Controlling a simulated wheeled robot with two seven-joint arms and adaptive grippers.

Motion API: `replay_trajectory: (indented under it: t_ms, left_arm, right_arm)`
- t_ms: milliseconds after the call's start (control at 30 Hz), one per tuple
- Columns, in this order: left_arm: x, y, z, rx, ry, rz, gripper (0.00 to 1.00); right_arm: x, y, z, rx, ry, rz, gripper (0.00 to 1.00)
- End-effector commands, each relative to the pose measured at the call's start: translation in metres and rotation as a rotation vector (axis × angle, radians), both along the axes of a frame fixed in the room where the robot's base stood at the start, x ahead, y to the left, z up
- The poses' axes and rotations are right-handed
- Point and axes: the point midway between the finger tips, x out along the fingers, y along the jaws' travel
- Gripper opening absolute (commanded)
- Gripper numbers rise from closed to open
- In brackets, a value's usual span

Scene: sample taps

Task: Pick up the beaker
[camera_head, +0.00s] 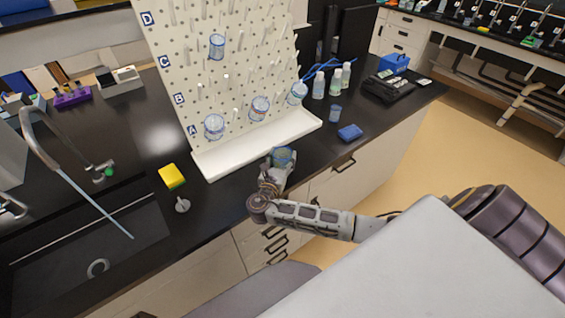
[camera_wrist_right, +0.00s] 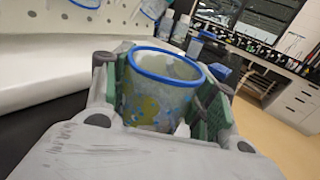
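The beaker (camera_head: 283,154) is clear with a blue rim and blue-yellow markings or contents. It stands roughly upright between the fingers of my right gripper (camera_head: 279,164), near the front edge of the black counter. In the right wrist view the beaker (camera_wrist_right: 158,98) sits between the green finger pads, which appear to touch it on both sides. My right gripper (camera_wrist_right: 165,85) looks closed on it. The beaker's base is hidden, so I cannot tell whether it touches the counter. My left gripper is not in view.
A white pegboard (camera_head: 235,85) holding other blue-rimmed beakers rises behind a white drip tray (camera_head: 262,144). A blue box (camera_head: 350,132), a small blue-tinted cup (camera_head: 335,114) and bottles (camera_head: 319,85) stand to the right. A yellow sponge (camera_head: 172,176) and sink are left.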

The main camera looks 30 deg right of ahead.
Motion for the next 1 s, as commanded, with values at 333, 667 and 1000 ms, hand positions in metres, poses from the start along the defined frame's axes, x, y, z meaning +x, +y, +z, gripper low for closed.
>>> replay_trajectory:
  t_ms: [333, 667, 1000]
  left_arm:
    - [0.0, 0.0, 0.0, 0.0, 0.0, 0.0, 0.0]
    - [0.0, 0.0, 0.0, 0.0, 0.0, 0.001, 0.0]
    - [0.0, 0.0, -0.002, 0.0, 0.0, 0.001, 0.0]
  right_arm:
    - [0.0, 0.0, 0.0, 0.0, 0.0, 0.0, 0.35]
    - [0.0, 0.0, 0.016, 0.001, -0.002, 0.0, 0.35]
    - [0.0, 0.0, 0.061, 0.001, -0.004, 0.0, 0.35]
